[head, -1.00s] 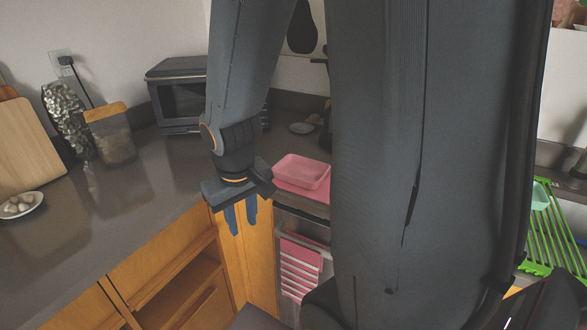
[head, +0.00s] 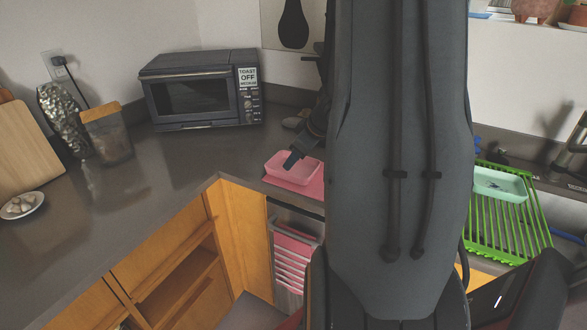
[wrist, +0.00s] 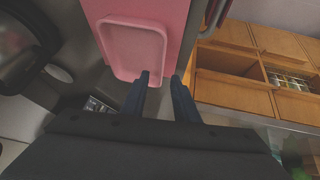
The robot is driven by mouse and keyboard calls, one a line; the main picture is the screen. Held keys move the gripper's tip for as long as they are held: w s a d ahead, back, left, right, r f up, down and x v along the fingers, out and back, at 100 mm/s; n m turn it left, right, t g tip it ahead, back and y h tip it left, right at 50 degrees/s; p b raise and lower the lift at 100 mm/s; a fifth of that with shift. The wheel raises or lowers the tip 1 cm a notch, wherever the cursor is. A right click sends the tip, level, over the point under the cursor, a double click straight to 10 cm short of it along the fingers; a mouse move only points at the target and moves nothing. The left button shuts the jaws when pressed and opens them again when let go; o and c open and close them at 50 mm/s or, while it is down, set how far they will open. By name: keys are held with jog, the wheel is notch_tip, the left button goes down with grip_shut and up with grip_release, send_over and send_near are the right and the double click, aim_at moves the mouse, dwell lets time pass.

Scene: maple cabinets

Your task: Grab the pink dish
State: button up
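The pink dish (head: 288,169) is a shallow rectangular dish on a pink mat (head: 311,190), near the counter edge right of the microwave. In the wrist view the dish (wrist: 134,50) is upright and looks empty. My gripper (wrist: 160,76) is open, with a gap between its two dark blue fingers. In that view the left fingertip overlaps the dish's lower right corner and the right fingertip lies outside its right side. I cannot tell whether they touch it. In the head view my gripper (head: 291,160) is at the dish's upper edge, partly hidden by my arm.
A black microwave (head: 200,90) stands in the counter corner. A green drying rack (head: 508,218) with a mint dish (head: 499,184) is at the right. A pink striped towel (head: 293,262) hangs below the dish. Open shelves (head: 180,280) are below the left counter.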

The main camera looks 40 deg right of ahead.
aim_at(285, 174)
jog(key=b+x, duration=0.2)
jog(key=x, duration=0.5)
jog(key=shift+s+a+f, duration=0.1)
jog(key=shift+a+f, duration=0.1)
jog(key=shift+f, duration=0.15)
jog(key=shift+c, duration=0.5)
grip_shut()
